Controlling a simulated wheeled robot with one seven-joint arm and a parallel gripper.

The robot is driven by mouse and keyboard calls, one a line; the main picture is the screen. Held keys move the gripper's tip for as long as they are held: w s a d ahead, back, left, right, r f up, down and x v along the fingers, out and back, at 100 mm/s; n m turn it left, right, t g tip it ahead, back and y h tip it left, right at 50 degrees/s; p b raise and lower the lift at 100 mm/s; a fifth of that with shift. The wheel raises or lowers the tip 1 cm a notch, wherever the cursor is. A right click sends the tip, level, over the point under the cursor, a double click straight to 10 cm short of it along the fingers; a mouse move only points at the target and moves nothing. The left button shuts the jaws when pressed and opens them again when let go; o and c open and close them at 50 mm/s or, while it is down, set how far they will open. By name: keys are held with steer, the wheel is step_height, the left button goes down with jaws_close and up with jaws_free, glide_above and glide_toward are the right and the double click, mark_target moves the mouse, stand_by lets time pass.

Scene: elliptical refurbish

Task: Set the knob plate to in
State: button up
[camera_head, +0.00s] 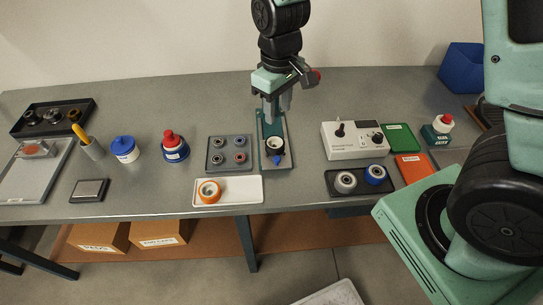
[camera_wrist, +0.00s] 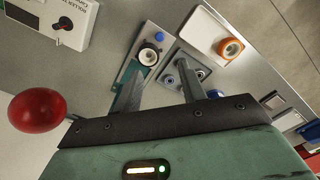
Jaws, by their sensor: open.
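A grey fixture base (camera_head: 283,165) with a teal plate (camera_head: 263,128) stands at the middle of the bench. A white ring with a dark centre sits on it, with a small blue knob (camera_head: 276,160) at its front. The wrist view shows the blue knob (camera_wrist: 159,36) beside the ring (camera_wrist: 148,56). My gripper (camera_head: 276,112) points down above the back of this fixture. In the wrist view its two fingers (camera_wrist: 159,70) are apart with nothing held between them. Whether a finger touches the teal plate cannot be told.
Left of the fixture is a tray of small rings (camera_head: 215,166); in front is a white tray (camera_head: 250,190) with an orange ring. A white tester box (camera_head: 350,150) stands right. A red ball (camera_wrist: 37,110) on a dark rod is close beside my gripper.

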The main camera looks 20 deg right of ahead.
mark_target(277, 158)
step_height(277, 158, down, 17)
steer(key=p, duration=0.3)
steer(key=shift+f+p, duration=0.1)
steer(key=shift+p, duration=0.3)
